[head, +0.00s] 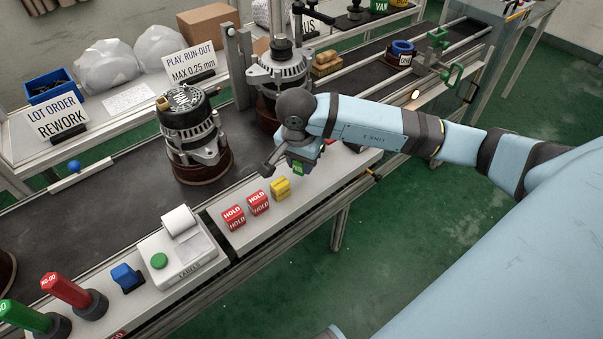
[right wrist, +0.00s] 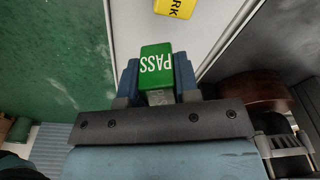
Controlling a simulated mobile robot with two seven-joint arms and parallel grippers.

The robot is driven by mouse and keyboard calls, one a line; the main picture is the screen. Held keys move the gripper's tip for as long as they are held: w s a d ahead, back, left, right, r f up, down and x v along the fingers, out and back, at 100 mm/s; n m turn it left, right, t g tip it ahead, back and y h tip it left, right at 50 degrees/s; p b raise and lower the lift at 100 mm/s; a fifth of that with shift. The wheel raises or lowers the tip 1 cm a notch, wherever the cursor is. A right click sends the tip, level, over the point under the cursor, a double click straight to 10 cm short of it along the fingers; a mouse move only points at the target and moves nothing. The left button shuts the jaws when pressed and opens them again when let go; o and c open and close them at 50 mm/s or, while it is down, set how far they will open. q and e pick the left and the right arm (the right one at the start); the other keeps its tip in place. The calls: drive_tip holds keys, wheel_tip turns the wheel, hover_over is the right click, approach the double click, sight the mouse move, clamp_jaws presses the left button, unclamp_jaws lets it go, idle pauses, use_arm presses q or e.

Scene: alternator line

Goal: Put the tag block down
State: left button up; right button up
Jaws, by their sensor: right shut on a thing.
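The tag block is a green block marked PASS (right wrist: 156,66), held between the blue fingers of my right gripper (right wrist: 158,80). In the head view the right gripper (head: 299,163) points down over the light grey ledge (head: 275,215) along the front of the conveyor. A bit of the green block (head: 298,168) shows below the fingers. I cannot tell whether it touches the ledge. A yellow block (head: 280,189) stands beside it on the ledge, and it also shows in the right wrist view (right wrist: 174,7). My left gripper is out of view.
Two red HOLD blocks (head: 233,219) (head: 259,203) stand left of the yellow one. A label printer (head: 178,252) is further left. An alternator (head: 193,140) stands on the dark conveyor, and another (head: 280,72) stands behind my right gripper. Bare ledge shows in front of the blocks.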

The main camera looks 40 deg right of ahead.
sight(301, 182)
drive_tip(key=shift+f, duration=2.1)
drive_tip(key=shift+f+b, duration=0.15)
drive_tip(key=shift+b, duration=0.2)
drive_tip(key=o, duration=0.9)
drive_tip(key=r, duration=0.4)
drive_tip(key=a+r, duration=0.1)
drive_tip(key=r, duration=0.3)
drive_tip(key=r+p, duration=0.1)
drive_tip(key=r, duration=0.3)
drive_tip(key=shift+s+a+r, duration=0.15)
drive_tip(key=shift+s, duration=0.15)
drive_tip(key=shift+s, duration=0.1)
